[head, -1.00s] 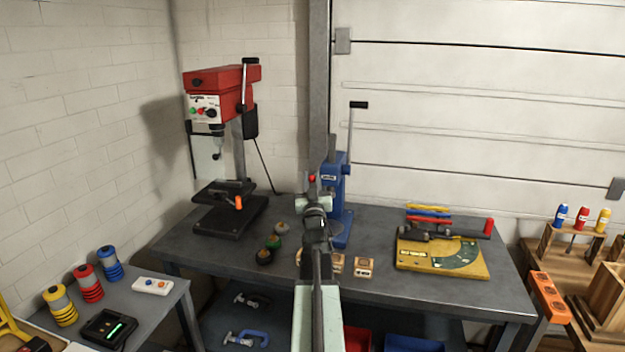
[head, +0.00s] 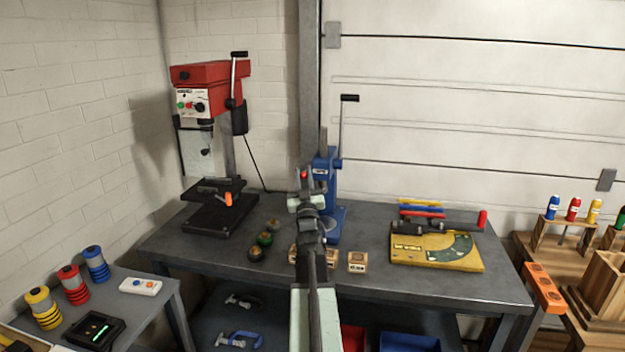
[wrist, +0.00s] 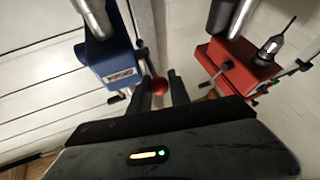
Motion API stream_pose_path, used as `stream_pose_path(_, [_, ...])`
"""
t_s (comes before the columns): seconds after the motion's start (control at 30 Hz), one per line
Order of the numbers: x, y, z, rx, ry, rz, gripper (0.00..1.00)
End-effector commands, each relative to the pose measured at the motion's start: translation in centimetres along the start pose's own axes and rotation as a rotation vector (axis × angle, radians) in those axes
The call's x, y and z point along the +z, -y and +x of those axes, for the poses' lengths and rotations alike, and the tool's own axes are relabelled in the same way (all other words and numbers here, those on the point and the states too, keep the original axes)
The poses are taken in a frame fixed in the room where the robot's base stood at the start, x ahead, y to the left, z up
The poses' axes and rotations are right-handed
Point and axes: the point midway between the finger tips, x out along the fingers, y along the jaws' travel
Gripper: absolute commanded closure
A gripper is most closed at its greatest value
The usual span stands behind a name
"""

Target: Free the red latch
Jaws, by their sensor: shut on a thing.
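My gripper (head: 304,184) is raised in front of the blue press (head: 322,180), pointing away from me. A small round red thing (head: 304,174) sits at its fingertips. In the wrist view the same red thing (wrist: 158,86) is between the two dark fingers of my gripper (wrist: 160,82), which are shut on it. I cannot tell whether it is the red latch or what it is joined to. A yellow fixture (head: 410,258) with a green arc lies on the bench to the right. A red-ended handle (head: 483,218) sticks out at its back right.
A red drill press (head: 210,72) stands at the left of the grey bench (head: 480,290). A side table (head: 150,310) is at left, wooden racks (head: 545,235) at right.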

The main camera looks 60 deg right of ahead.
Motion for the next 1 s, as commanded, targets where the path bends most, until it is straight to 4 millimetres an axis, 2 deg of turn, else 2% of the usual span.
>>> stream_pose_path(0.2, [-0.1, 0.3, 0.0, -0.003, 0.002, 0.001, 1.00])
stream_pose_path(0.23, [-0.1, 0.4, 0.0, -0.004, 0.002, 0.001, 0.71])
stream_pose_path(0.3, [-0.1, 0.5, -0.1, -0.004, 0.002, 0.002, 0.56])
stream_pose_path(0.67, [-0.1, 0.7, -0.4, -0.006, 0.002, 0.004, 0.56])
stream_pose_path(0.77, [0.0, 0.7, -1.5, -0.006, 0.002, 0.004, 0.56])
stream_pose_path(1.0, [0.2, 0.9, -6.3, -0.007, 0.002, 0.004, 0.56])
